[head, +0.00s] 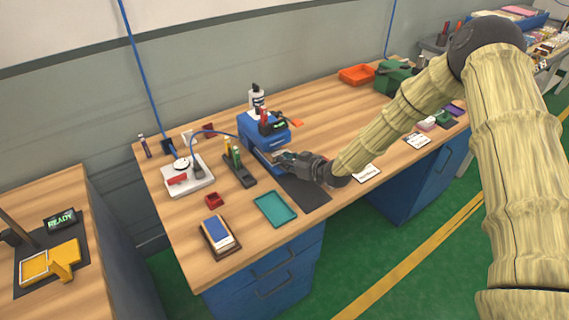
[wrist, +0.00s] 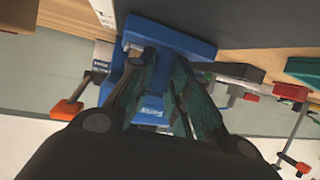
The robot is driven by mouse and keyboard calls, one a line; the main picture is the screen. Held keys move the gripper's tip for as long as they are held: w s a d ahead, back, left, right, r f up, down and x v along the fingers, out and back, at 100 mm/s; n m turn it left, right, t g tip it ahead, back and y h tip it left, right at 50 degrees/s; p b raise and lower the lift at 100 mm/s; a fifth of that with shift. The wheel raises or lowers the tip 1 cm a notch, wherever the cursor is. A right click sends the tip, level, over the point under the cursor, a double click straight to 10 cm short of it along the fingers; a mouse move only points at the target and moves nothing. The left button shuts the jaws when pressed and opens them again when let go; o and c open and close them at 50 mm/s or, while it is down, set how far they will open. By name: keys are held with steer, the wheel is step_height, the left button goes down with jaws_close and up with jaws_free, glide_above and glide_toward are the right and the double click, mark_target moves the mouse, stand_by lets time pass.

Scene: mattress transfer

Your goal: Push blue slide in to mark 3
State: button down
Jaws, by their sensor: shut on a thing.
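The blue device (head: 263,130) stands on the wooden workbench with a dark mat in front of it. Its blue slide (head: 264,160) sticks out low at the front, and the wrist view shows a blue plate of it (wrist: 172,36) near the top. My gripper (head: 283,158) is at the front of the device, and in the wrist view its fingers (wrist: 165,60) reach to the slide and are shut on it. The fingers hide the part held. I cannot read any numbered marks on the slide.
A black holder with bottles (head: 238,170), a white-based apparatus (head: 187,178), a teal tray (head: 275,208) and a book (head: 219,236) lie to the left and front. An orange tray (head: 357,75) stands at the back. The dark mat (head: 305,193) has free room.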

steer(key=c, duration=1.3)
jaws_free()
steer(key=shift+w+r, duration=0.1)
steer(key=shift+w, duration=0.15)
steer(key=shift+s, duration=0.15)
steer(key=v, duration=1.2)
